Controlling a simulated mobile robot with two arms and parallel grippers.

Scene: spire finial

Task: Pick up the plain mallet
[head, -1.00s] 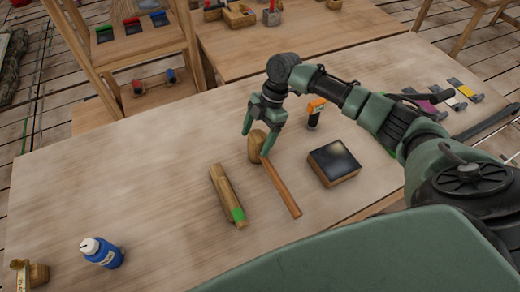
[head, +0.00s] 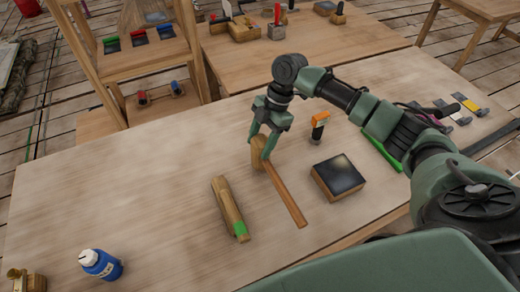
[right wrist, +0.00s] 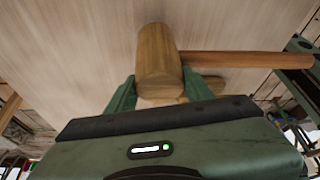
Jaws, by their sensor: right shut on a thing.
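The plain mallet has a light wooden head (head: 258,153) and an orange-brown handle (head: 286,196) slanting toward the lower right. My right gripper (head: 262,147) is shut on the mallet's head, one finger on each side. In the right wrist view the mallet head (right wrist: 157,58) sits between the green fingers (right wrist: 160,95), and its handle (right wrist: 245,59) runs right. I cannot tell whether the mallet is clear of the table. A wooden tool with a green band (head: 229,207) lies left of the handle. My left gripper is not in view.
On the worktable (head: 130,200) are a dark-topped block (head: 338,177), an orange-topped tool (head: 319,125) and a blue bottle (head: 101,264). Coloured tools (head: 455,112) lie at the right. A second table (head: 300,50) stands behind. The table's left part is mostly clear.

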